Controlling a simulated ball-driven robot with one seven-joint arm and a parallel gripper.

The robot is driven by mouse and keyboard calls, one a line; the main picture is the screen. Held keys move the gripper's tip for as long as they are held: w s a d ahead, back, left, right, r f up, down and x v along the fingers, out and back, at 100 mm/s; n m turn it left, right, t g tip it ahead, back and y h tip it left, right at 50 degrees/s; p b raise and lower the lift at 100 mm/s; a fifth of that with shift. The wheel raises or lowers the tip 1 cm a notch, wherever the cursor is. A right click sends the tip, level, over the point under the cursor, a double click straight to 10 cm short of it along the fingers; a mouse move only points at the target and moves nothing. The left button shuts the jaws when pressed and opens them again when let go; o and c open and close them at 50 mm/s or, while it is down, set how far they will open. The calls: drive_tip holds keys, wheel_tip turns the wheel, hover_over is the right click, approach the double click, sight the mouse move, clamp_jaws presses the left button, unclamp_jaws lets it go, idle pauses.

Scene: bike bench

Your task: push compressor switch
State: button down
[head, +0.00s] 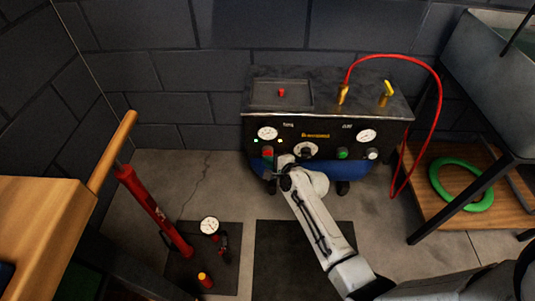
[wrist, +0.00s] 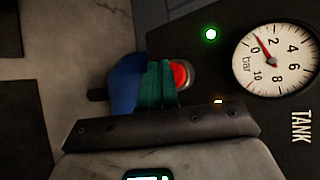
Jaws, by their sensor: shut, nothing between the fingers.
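The compressor (head: 326,134) stands against the back wall, its dark front panel facing me. A red round switch (wrist: 180,75) is on the panel, below the tank gauge (wrist: 274,59); in the head view the switch (head: 267,152) is at the panel's left. My gripper (wrist: 158,82) is shut and empty, its teal fingers together in front of the panel's lower edge. The fingers cover one edge of the switch in the wrist view. I cannot tell whether they touch it. In the head view my gripper (head: 271,166) is just below the switch, partly hidden by my wrist.
A red hose (head: 437,100) loops over the compressor's right side. A second gauge (head: 366,136), a black knob (head: 306,150) and a green button (head: 342,153) share the panel.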

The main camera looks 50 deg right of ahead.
drive_tip(key=shift+s+a, duration=0.15)
drive_tip(key=shift+a, duration=0.05)
drive_tip(key=shift+s+a+p, duration=0.95)
drive_tip(key=shift+a+p, duration=0.15)
drive_tip(key=shift+a, duration=0.1)
drive_tip(key=shift+s+a+p, duration=0.9)
drive_tip(key=shift+a+p, duration=0.2)
drive_tip(key=shift+a, duration=0.05)
